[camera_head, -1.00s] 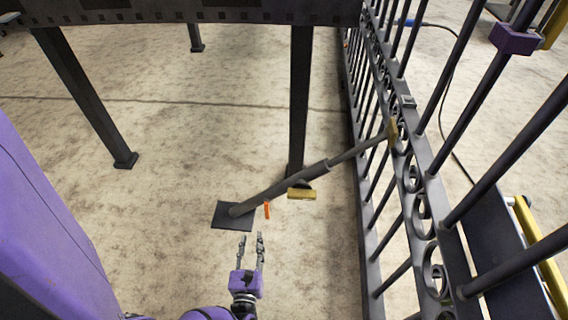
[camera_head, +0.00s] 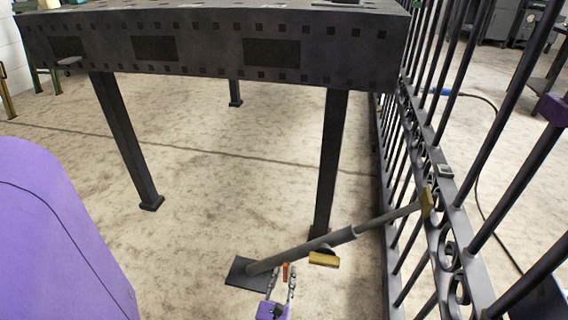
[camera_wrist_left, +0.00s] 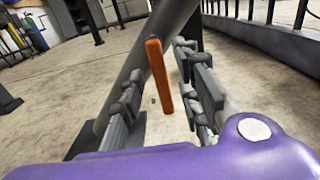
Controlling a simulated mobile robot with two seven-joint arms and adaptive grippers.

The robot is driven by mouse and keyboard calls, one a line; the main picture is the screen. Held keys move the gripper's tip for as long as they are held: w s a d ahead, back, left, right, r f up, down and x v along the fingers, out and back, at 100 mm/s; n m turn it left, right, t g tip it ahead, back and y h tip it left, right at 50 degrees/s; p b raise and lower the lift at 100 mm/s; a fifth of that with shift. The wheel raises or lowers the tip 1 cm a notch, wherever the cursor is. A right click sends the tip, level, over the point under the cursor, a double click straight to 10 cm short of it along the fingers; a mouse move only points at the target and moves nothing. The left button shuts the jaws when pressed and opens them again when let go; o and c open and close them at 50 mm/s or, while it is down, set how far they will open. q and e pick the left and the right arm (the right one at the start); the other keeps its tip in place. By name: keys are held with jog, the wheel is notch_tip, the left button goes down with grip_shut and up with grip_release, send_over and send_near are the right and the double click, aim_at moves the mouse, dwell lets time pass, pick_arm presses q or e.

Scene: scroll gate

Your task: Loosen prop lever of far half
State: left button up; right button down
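The prop (camera_head: 302,248) is a dark grey telescoping tube slanting from a black floor plate (camera_head: 246,275) up to a yellow pad (camera_head: 427,202) at the dark gate (camera_head: 447,225). Its orange lever (camera_head: 285,271) sticks up near the lower end. My left gripper (camera_head: 283,279), purple with grey fingers, is at the lever. In the left wrist view the lever (camera_wrist_left: 158,78) stands between the spread fingers, with gaps showing on both sides. The prop tube (camera_wrist_left: 150,60) passes behind it. My right gripper is not in view.
A dark table (camera_head: 210,45) stands behind, with one leg (camera_head: 329,160) close to the prop. A yellow block (camera_head: 323,258) shows beside the prop. The barred gate borders the right side. The floor left of the prop is clear.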

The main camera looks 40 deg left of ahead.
pick_arm(q)
grip_shut()
